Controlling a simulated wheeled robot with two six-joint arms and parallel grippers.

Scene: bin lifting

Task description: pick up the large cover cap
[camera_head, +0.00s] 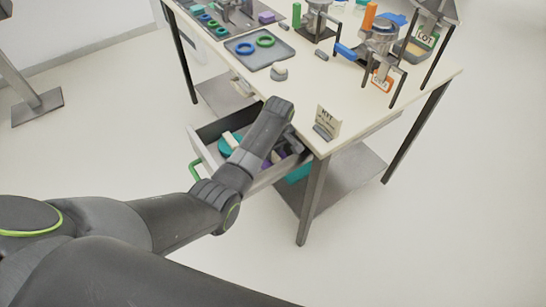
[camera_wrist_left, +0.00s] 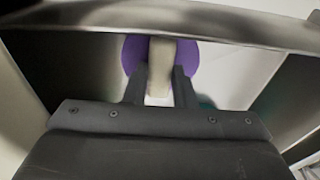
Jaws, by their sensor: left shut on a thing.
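A purple round cap with a pale upright grip shows in the left wrist view (camera_wrist_left: 133,58). My left gripper (camera_wrist_left: 160,88) has its two dark fingers on either side of the pale grip and is shut on it. In the head view the purple piece (camera_head: 267,163) is only partly visible inside the open drawer (camera_head: 213,131), under my left wrist. My left arm reaches over the drawer, and its fingers are mostly hidden there. I cannot tell whether the cap touches the drawer floor. My right gripper is not in view.
A teal round piece (camera_head: 223,148) with a pale bar lies in the drawer's left part. The drawer has a green handle (camera_head: 195,171). Floor in front is clear.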

